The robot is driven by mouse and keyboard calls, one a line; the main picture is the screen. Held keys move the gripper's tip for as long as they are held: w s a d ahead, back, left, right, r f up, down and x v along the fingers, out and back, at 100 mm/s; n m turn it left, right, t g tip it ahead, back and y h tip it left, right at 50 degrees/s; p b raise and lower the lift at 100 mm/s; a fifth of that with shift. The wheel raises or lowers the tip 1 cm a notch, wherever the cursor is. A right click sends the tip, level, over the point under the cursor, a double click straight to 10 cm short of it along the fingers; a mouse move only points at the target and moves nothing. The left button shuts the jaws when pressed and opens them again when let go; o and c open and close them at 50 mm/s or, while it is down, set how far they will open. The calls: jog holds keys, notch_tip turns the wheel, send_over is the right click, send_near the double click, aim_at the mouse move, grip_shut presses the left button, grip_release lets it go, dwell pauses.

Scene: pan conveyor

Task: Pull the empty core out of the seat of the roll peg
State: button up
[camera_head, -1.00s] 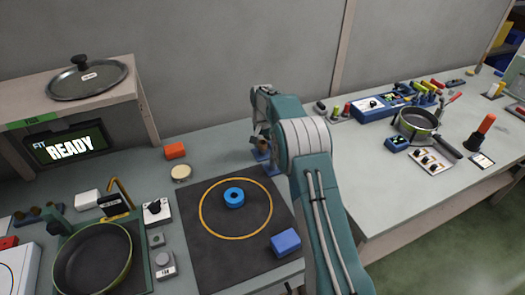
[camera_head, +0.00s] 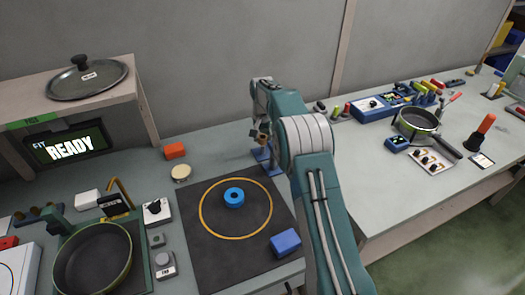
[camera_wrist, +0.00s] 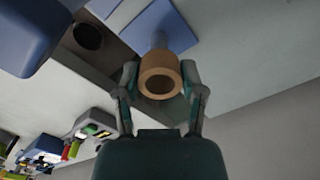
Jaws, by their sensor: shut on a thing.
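The empty core is a short brown cardboard tube (camera_wrist: 160,76), its hollow end facing the camera in the wrist view. My gripper (camera_wrist: 160,84) is shut on it, one finger on each side. In the head view the core (camera_head: 263,137) shows small at my gripper, partly covered by the arm. The roll peg is blue; its post (camera_wrist: 158,40) shows beyond the core, and its flat base (camera_wrist: 187,22) spreads behind. In the head view the blue stand (camera_head: 264,156) is below the core. Whether the core's far end still surrounds the post cannot be told.
A blue ring-shaped roll (camera_head: 234,190) lies inside a yellow circle on the dark mat (camera_head: 215,245). A blue block (camera_head: 286,242) sits on the mat's right corner. An orange block (camera_head: 175,150) and a round tan disc (camera_head: 181,173) lie left of the peg.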

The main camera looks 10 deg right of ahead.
notch_tip(320, 180, up, 8)
jog(key=shift+f, duration=0.25)
dwell(0.5)
jog(key=shift+s+r, duration=0.1)
